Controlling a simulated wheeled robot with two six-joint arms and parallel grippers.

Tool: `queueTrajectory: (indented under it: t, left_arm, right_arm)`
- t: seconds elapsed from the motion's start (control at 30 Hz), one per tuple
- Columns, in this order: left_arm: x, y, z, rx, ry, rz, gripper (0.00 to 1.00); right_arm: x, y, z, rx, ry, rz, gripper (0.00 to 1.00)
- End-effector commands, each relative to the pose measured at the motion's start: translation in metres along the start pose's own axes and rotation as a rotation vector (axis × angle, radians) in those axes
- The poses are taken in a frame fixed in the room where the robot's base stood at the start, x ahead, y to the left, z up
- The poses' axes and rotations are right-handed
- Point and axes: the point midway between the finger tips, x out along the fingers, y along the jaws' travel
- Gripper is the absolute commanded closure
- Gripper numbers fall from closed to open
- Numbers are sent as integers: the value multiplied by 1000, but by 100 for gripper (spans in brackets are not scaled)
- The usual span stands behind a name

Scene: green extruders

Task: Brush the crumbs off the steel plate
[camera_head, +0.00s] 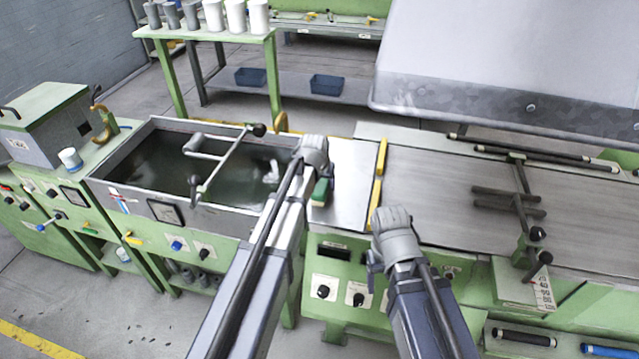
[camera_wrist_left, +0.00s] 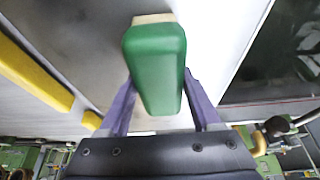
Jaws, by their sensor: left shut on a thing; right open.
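My left gripper (camera_head: 318,172) is shut on a green brush (camera_head: 320,191). In the left wrist view the brush (camera_wrist_left: 155,65) sits between the two purple fingers (camera_wrist_left: 160,105), with a cream edge at its far end. It is over the steel plate (camera_head: 351,180), a bright panel between the water tank and the conveyor bed. I cannot tell whether the brush touches the plate. In the left wrist view the plate (camera_wrist_left: 215,35) lies behind the brush. No crumbs can be made out. My right gripper (camera_head: 385,235) is open and empty near the plate's front right corner.
The water tank (camera_head: 135,190) with a rod frame (camera_head: 232,160) lies left of the plate. Yellow bars (camera_head: 376,190) border its right side, before the conveyor bed (camera_head: 445,215). A large grey hood (camera_head: 480,60) hangs at the upper right.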

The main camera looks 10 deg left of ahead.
Motion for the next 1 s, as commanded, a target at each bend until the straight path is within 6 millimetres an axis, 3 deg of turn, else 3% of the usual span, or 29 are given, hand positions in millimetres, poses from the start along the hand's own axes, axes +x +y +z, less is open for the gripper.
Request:
queueTrajectory:
  t: [0.33, 0.73, 1.0]
  left_arm:
    - [2, 28, 1, 1, 0, 2, 80]
    - [3, 39, 2, 1, -3, 3, 80]
    - [1, 61, 1, 2, -3, 3, 80]
  right_arm:
    - [3, 0, 0, 0, 0, 0, 29]
    - [3, 0, 0, 0, 0, 0, 29]
    - [1, 0, 0, 0, 0, 0, 29]
